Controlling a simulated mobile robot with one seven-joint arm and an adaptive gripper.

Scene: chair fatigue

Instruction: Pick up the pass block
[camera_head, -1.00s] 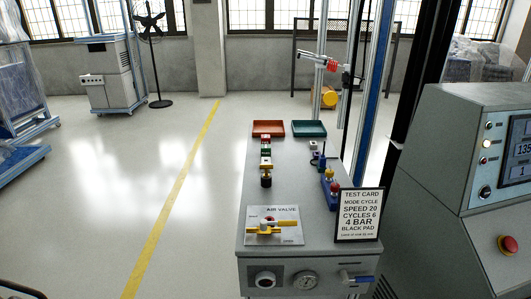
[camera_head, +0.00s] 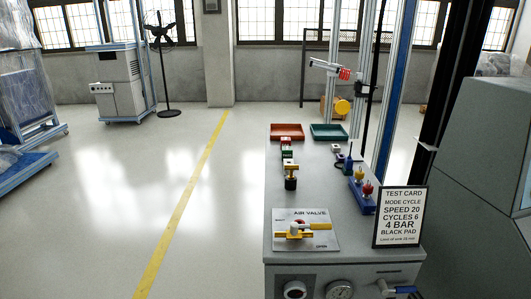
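A small green block (camera_head: 287,153) with a pale label sits on the grey bench (camera_head: 310,205), at the left of its far half. The label is too small to read for certain, but this is likely the pass block. A red block (camera_head: 287,142) sits just behind it, in front of the red-orange tray (camera_head: 287,132). A pale and yellow piece with a dark base (camera_head: 290,178) stands in front of the green block. My gripper is not in view.
A teal tray (camera_head: 329,132) stands right of the red-orange tray. Open floor (camera_head: 110,190) lies left; a grey cabinet (camera_head: 475,185) stands right.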

